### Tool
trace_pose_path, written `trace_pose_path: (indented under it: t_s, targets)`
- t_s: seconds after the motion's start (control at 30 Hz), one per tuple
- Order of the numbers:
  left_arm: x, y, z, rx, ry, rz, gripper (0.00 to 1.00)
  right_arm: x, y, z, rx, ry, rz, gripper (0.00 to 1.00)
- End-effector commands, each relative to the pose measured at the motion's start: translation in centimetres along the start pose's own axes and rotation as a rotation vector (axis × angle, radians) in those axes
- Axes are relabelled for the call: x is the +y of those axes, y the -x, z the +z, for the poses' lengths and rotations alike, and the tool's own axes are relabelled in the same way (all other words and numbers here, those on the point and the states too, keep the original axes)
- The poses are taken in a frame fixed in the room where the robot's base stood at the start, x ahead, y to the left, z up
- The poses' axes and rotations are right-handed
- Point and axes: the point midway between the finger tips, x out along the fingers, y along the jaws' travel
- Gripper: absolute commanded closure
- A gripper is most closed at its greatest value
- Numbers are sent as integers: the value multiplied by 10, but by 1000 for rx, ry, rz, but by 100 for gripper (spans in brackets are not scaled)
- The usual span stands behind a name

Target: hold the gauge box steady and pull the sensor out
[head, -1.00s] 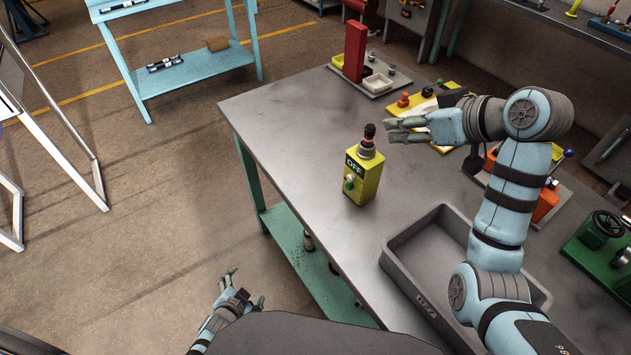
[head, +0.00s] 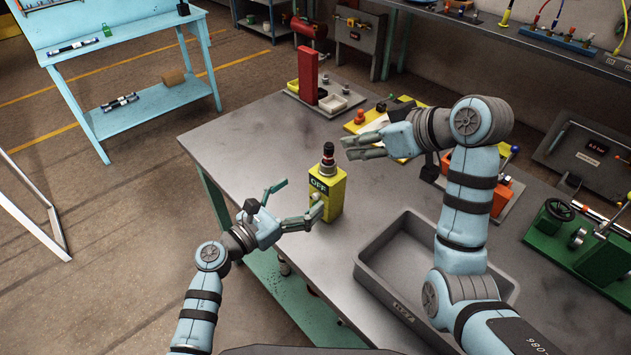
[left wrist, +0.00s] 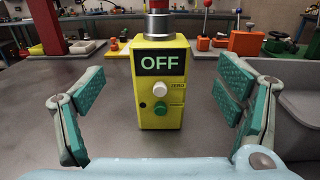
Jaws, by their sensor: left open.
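The yellow gauge box (head: 328,196) stands upright on the grey workbench, its display reading OFF. The sensor (head: 327,156), black-topped with a metal collar, sits upright on top of the box. My left gripper (head: 303,194) is open, just left of the box, its fingers pointing at it. In the left wrist view the box (left wrist: 159,112) stands ahead between the spread fingers, with gaps on both sides. The sensor's collar (left wrist: 159,24) shows there, its top cut off. My right gripper (head: 347,147) is open and empty, right of the sensor and near its height, fingers pointing left.
An empty grey tray (head: 378,278) lies right of the box, below my right arm. A red post stand (head: 309,62) with small bins is behind. Orange and green devices (head: 560,235) stand to the right. The bench's left part is clear.

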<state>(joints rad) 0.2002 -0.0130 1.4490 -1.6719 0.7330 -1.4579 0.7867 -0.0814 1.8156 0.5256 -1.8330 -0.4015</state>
Motion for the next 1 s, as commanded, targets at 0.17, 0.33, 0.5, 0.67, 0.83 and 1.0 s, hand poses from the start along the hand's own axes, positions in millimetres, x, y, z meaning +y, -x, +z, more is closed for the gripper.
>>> trace_pose_path:
  t_s: [0.17,0.33,0.5,0.67,0.83,1.0]
  targets:
    - [0,-50,1,-2,5,-1,14,0,0,0,0,0,0,67]
    - [0,-83,1,-1,6,-1,14,0,0,0,0,0,0,67]
    - [0,-95,0,0,5,0,14,0,0,0,0,0,0,67]
    - [0,-95,0,0,5,1,14,0,0,0,0,0,0,67]
    - [0,-94,0,0,5,1,35,0,0,0,0,0,0,67]
    - [0,-94,0,0,5,1,62,0,0,0,0,0,0,67]
